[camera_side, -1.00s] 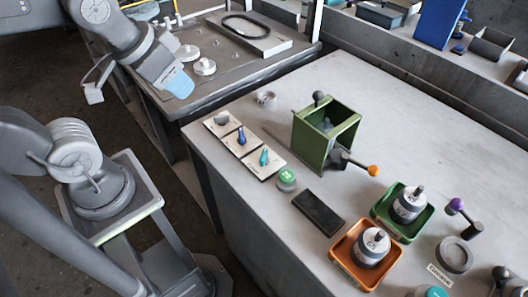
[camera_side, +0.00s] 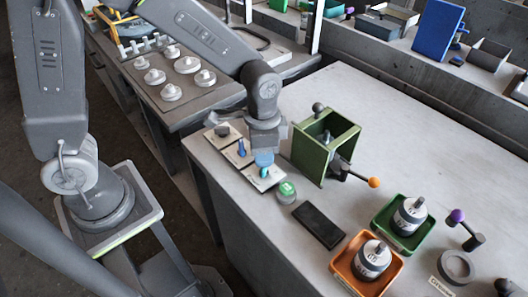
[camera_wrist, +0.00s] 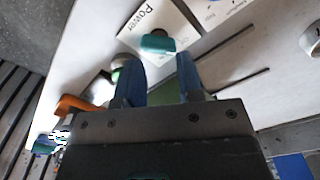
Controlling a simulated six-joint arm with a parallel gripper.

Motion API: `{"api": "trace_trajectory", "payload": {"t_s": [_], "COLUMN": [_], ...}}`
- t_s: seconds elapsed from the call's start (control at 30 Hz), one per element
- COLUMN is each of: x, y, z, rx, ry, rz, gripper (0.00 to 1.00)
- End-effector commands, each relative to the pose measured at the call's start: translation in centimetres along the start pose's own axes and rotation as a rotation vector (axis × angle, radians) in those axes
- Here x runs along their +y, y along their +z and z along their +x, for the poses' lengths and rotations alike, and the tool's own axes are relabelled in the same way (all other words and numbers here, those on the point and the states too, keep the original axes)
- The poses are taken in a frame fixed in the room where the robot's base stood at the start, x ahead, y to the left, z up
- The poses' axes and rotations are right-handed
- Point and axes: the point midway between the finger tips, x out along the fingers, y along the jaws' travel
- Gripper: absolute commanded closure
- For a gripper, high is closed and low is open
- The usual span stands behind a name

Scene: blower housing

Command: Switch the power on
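The power switch is a teal knob (camera_wrist: 158,43) on a white plate marked "Power" (camera_wrist: 146,20) in the wrist view. In the side view the same teal knob (camera_side: 264,172) is on the nearest of three white plates in a row. My gripper (camera_wrist: 158,60) is open, with one blue finger on each side of the knob's line and gaps between. In the side view my gripper (camera_side: 263,160) points down right over the knob and partly hides it. I cannot tell how far the fingertips are above the plate.
A blue knob (camera_side: 241,148) and a grey knob (camera_side: 222,130) stand on the neighbouring plates. A green button (camera_side: 287,190) is just right of the power plate. A green open box (camera_side: 325,145) with an orange-tipped lever stands close behind. A dark flat block (camera_side: 319,226) lies nearer the front.

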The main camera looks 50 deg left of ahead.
Motion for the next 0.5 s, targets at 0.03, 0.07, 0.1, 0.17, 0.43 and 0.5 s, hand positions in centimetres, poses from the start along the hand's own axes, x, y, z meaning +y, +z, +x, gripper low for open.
{"api": "trace_trajectory", "payload": {"t_s": [0.03,0.07,0.1,0.17,0.43,0.5], "x": [0.1,0.1,0.2,0.2,0.2,0.2], "y": [-0.1,-0.2,-0.2,-0.2,-0.1,0.0], "z": [0.5,0.6,0.8,1.1,3.5,3.5], "rx": [-0.008,-0.01,-0.012,-0.013,-0.013,-0.016], "ry": [0.003,0.004,0.004,0.005,0.004,0.004], "rz": [0.009,0.012,0.015,0.017,-0.036,-0.145], "gripper": [0.66,0.66,0.66,0.66,0.66,0.66]}}
